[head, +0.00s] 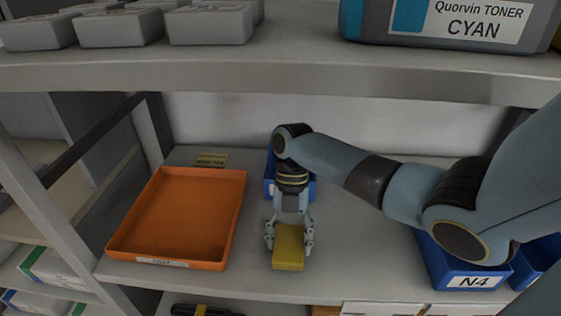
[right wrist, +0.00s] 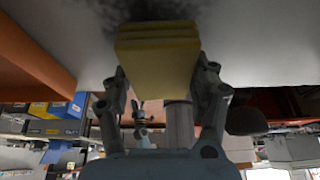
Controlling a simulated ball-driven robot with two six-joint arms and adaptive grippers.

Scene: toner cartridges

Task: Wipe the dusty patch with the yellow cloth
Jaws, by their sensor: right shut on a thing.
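The yellow cloth (head: 288,248), a folded block, is held between the fingers of my right gripper (head: 289,232) above the middle shelf, right of the orange tray. In the right wrist view the cloth (right wrist: 157,58) sits between both fingers of the gripper (right wrist: 158,85). The dusty patch (right wrist: 108,14) shows there as a dark smudge on the pale shelf, just beyond the cloth's far edge and partly hidden by it. I cannot make out the patch in the head view. Whether the cloth touches the shelf is unclear. My left gripper is not in view.
The orange tray (head: 239,205) lies left of my right gripper, with a small yellowish label card (head: 211,160) behind it. A blue bin (head: 269,185) stands behind the gripper; the blue bin N4 (head: 440,270) is at right. The upper shelf (head: 280,73) overhangs the arm.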

